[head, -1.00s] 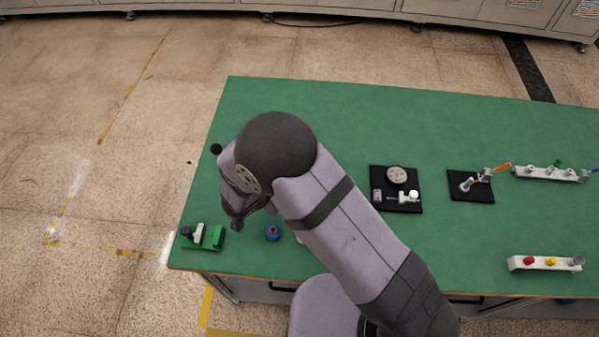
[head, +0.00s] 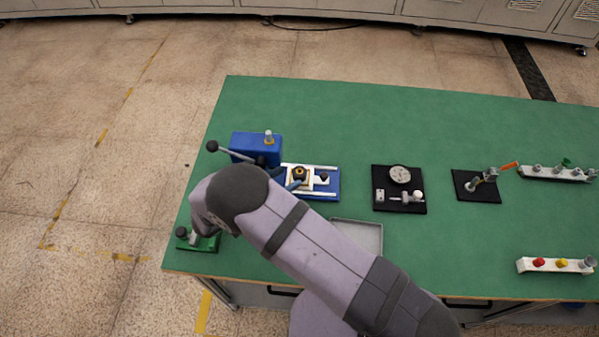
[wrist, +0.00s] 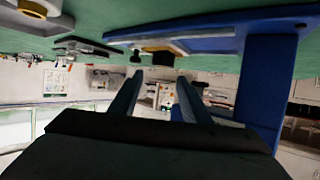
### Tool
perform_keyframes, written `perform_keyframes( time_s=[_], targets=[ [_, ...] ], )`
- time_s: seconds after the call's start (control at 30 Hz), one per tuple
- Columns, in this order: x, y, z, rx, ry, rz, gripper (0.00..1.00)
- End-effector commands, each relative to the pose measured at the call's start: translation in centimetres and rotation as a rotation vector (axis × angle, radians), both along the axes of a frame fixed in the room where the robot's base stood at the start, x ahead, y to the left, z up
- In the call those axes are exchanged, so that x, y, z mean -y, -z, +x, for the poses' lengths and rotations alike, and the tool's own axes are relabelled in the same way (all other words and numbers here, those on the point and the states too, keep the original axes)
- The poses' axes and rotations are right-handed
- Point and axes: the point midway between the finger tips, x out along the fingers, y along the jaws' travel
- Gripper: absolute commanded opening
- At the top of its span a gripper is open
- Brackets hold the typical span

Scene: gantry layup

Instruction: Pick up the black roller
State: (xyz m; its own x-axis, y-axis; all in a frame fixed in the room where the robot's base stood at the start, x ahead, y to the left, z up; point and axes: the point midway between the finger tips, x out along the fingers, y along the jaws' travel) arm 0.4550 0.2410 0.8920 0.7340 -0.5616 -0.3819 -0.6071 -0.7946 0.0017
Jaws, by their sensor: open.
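No part is plainly a black roller. A small dark round-ended part (head: 182,232) sits on a green block (head: 208,245) at the table's front left corner, partly behind my arm; it may be the roller, but I cannot be sure. My gripper (wrist: 160,77) shows in the wrist view as two parted dark blue fingers with nothing between them. In the head view, bluish fingertips (head: 296,185) show beside the brass-centred part (head: 300,174) on a blue and white fixture (head: 328,190). I cannot tell whether they touch it.
A blue box (head: 250,143) with a black-knobbed lever (head: 212,146) stands beside the fixture. A grey tray (head: 362,236) lies partly behind my arm. Black plates (head: 400,205) (head: 476,196) and white valve racks (head: 555,174) (head: 530,265) stand right. The table's back is clear.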

Motion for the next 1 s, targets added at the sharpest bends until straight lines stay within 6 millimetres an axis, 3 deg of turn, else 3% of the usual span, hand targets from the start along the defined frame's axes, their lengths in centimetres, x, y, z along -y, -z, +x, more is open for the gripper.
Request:
perform_keyframes(
  time_s=[0.27, 0.7, 1.0],
  targets=[
    [0.4, 0.2, 0.7, 0.000, 0.000, 0.000, 0.43],
    [2.6, 2.2, 4.0, 0.000, 0.000, 0.001, 0.43],
    [2.8, 2.5, 4.2, 0.001, -0.001, 0.003, 0.43]
  ],
)
